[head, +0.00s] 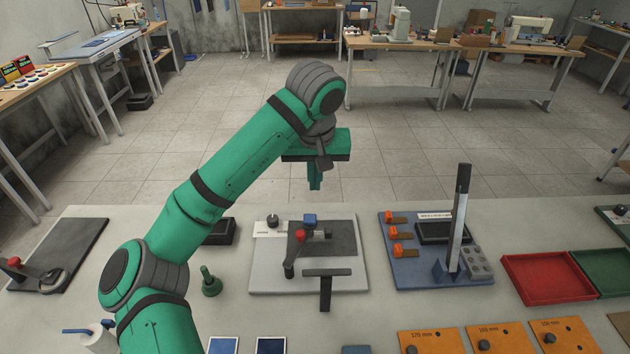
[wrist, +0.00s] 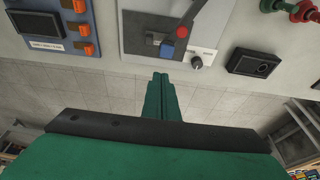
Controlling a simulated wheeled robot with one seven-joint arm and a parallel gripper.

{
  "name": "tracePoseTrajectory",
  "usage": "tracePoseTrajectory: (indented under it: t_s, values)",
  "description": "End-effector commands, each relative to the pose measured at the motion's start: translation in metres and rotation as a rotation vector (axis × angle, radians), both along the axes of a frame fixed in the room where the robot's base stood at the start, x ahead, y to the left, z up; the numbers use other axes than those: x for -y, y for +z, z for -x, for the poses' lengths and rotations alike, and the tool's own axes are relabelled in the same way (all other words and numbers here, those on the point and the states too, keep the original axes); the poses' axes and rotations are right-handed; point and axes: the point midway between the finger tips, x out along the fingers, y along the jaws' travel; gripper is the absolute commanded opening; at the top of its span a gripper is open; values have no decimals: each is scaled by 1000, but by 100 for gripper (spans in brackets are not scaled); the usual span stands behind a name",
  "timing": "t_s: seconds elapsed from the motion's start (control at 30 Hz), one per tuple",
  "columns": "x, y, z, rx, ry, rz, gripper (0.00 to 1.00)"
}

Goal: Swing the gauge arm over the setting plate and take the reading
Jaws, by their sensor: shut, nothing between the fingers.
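The gauge station is a pale plate (head: 262,280) in the middle of the bench. On it a dark arm (head: 290,268) carries a red ball knob (head: 300,234), with a blue block (head: 309,219) just behind. A dark grey flat plate (head: 340,238) lies right of the knob; I cannot tell if it is the setting plate. A black T-shaped piece (head: 325,285) is at the front. In the wrist view the red knob (wrist: 181,32) and blue block (wrist: 167,50) show beyond the fingertips. My gripper (head: 315,185) is shut and empty, above the station's far side, apart from it. No reading is legible.
A blue board (head: 410,270) with orange clips, a dark screen and an upright grey post (head: 459,220) stands to the right. Red (head: 545,280) and green trays lie beyond. A black box (head: 220,232) and green knobbed piece (head: 210,283) are left. Orange blocks (head: 432,342) line the front.

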Motion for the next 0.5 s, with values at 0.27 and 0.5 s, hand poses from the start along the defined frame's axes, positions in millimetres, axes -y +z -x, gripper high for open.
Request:
tracePoseTrajectory:
  t_s: [0.27,0.5]
  values:
    - [0,-51,-15,-3,0,-2,0]
    - [0,-88,-20,-1,-1,-2,0]
